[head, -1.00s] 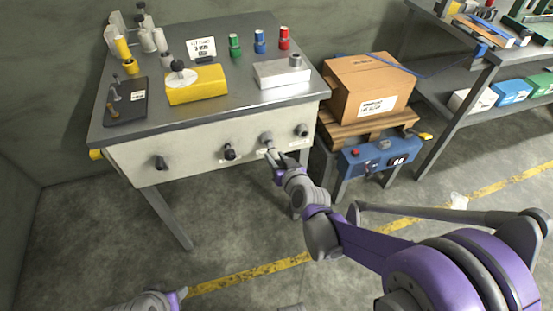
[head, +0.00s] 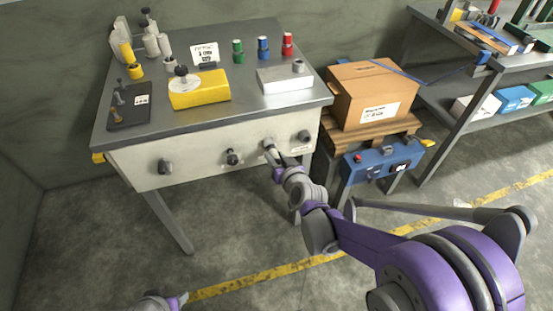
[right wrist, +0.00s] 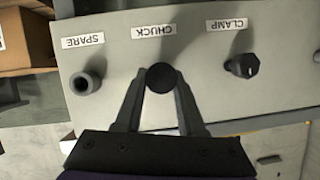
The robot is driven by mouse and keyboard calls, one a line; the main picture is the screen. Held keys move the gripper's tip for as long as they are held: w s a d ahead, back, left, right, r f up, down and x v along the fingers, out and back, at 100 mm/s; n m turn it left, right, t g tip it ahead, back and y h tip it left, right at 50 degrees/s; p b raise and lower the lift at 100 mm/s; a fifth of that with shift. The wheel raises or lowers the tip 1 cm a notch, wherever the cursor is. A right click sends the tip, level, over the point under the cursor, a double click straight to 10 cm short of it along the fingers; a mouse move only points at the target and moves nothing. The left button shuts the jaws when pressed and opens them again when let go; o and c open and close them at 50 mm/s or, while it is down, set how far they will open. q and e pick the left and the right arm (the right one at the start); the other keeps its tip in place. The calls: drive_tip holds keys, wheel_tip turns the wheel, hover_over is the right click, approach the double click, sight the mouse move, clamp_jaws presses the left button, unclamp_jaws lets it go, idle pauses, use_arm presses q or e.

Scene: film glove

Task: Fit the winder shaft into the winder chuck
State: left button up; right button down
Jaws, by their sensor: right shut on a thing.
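My right gripper (head: 271,152) is at the front panel (head: 200,164) of the workbench. In the right wrist view its fingers (right wrist: 161,95) are shut on a round dark knob (right wrist: 161,78) under the CHUCK label (right wrist: 153,31). This knob also shows in the head view (head: 268,143), partly behind the fingers. A pale block with a grey round fitting (head: 298,66) stands at the bench's right; I cannot tell if this is the winder chuck. Shaft-like pieces (head: 118,98) lie on a dark mat at the left; which is the winder shaft is unclear.
A SPARE knob (right wrist: 88,84) and a CLAMP knob (right wrist: 243,66) flank the held one. On the bench are a yellow block (head: 201,92) and red, blue and green capped pieces. A cardboard box (head: 372,92) on a pallet stands close to the right of the bench.

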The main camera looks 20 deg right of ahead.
drive_tip(key=shift+w, duration=0.1)
drive_tip(key=shift+c, duration=2.1)
unclamp_jaws()
drive_tip(key=p+v, duration=0.2)
drive_tip(key=v, duration=0.8)
drive_tip(key=shift+s, duration=0.35)
drive_tip(key=shift+r, duration=0.1)
